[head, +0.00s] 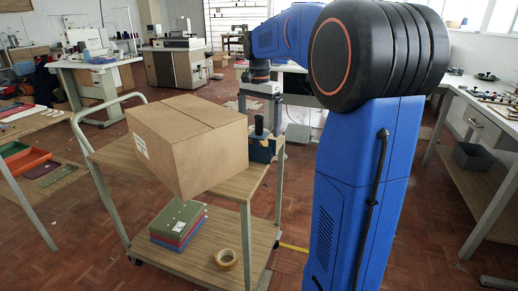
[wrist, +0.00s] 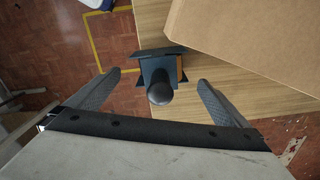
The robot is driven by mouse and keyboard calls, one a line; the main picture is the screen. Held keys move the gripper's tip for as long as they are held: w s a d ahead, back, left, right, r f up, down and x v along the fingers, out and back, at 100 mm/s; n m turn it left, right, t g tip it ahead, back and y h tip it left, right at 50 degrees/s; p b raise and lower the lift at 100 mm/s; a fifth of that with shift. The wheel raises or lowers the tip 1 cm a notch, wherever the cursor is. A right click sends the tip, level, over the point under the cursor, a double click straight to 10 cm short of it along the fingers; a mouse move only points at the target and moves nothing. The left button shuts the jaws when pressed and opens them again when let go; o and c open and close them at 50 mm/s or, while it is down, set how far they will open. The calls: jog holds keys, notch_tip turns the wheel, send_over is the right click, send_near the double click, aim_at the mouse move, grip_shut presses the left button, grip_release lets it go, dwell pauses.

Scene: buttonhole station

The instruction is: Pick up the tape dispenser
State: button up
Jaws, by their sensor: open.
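The tape dispenser (head: 262,149) is dark teal with a rounded black handle on top. It stands upright at the right end of the cart's top shelf, beside the cardboard box. In the wrist view the dispenser (wrist: 158,72) shows from above, its handle knob toward the camera and a bit of orange-brown at its side. My gripper (wrist: 158,82) is open and empty, with one finger to each side of the handle in that view. In the head view my gripper (head: 261,108) is above the dispenser, pointing down. I cannot tell whether the fingers are level with the handle.
A large cardboard box (head: 188,145) fills most of the cart's top shelf, close left of the dispenser. A workbench (head: 484,108) stands at right.

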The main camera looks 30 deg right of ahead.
jog(key=shift+f, duration=1.3)
jog(key=shift+c, duration=0.6)
jog(key=c, duration=1.6)
notch_tip(320, 180, up, 28)
jog(key=shift+r, duration=0.1)
jog(key=o, duration=1.1)
